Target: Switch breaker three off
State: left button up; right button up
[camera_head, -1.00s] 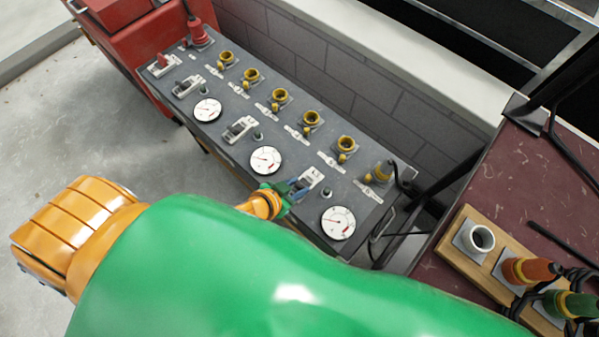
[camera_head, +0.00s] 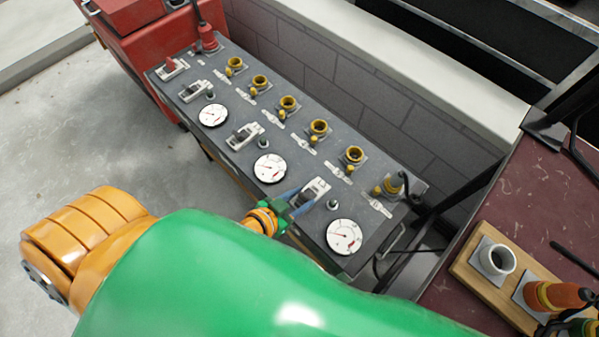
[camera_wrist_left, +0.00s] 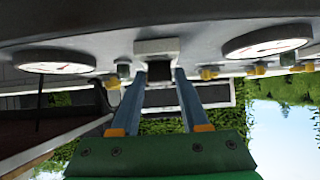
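Breaker three (camera_head: 314,188) is the white-framed switch nearest the front right end of the grey panel (camera_head: 222,147), beside a round gauge (camera_head: 344,236). It also shows in the left wrist view (camera_wrist_left: 155,47) at the upper middle, with a dark middle part. My left gripper (camera_head: 302,199) is at this breaker. Its two blue fingers (camera_wrist_left: 160,82) are apart, with their tips at either side of the breaker's dark part. I cannot tell whether they touch it. The lever's position is not clear. My right gripper is not in view.
Two more white breakers (camera_head: 243,136) (camera_head: 194,91) and a red switch (camera_head: 173,68) line the panel's near side. Several yellow sockets (camera_head: 319,127) line its far side. A grey block wall (camera_head: 330,65) stands behind. A wooden socket board (camera_head: 470,267) is at right.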

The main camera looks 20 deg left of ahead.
pick_arm(q)
jog(key=shift+o, duration=1.2)
jog(key=v, duration=0.7)
jog(key=shift+p, duration=0.4)
jog(key=s+a+f+n+g+y, duration=0.1)
jog(key=s+a+f+g+y, duration=0.2)
jog(key=f, duration=0.6)
jog(key=s+a+f+g, duration=0.2)
jog(key=s+a+f, duration=0.15)
jog(key=f, duration=0.55)
jog(key=s+d+f+g, duration=0.1)
jog(key=s+f+g, duration=0.3)
jog(key=s, duration=0.6)
notch_tip(320, 180, down, 3)
jog(key=shift+d+r+n+g+y, duration=0.2)
jog(key=shift+n+g+y, duration=0.1)
jog(key=shift+g+y, duration=0.1)
